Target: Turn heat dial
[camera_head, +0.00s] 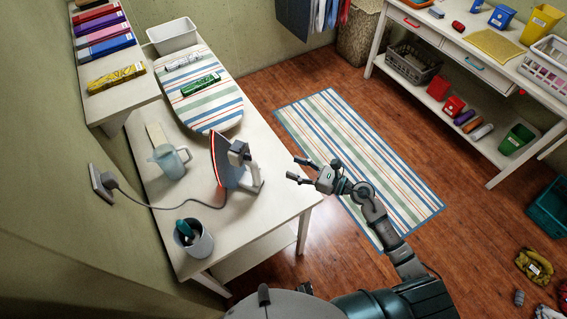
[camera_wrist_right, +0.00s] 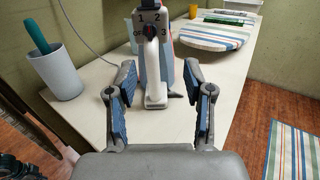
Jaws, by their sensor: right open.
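The iron (camera_head: 222,163) stands upright on its heel on the white table, its soleplate edged red and facing left in the head view. Its cord runs to a wall socket. In the right wrist view the iron's handle (camera_wrist_right: 153,75) is straight ahead. The heat dial (camera_wrist_right: 150,30) shows at its top, with a dark round knob and the marks OFF, 1, 2 and 3 around it. My right gripper (camera_head: 296,170) is open and empty, to the right of the iron and apart from it. In the wrist view its fingers (camera_wrist_right: 160,88) frame the handle from nearer.
A grey cup (camera_head: 196,245) with a dark green-handled item stands near the table's front. A translucent jug (camera_head: 167,160) is behind the iron. A striped ironing board (camera_head: 215,118) lies farther back. The floor beside the table holds a striped rug (camera_head: 375,165).

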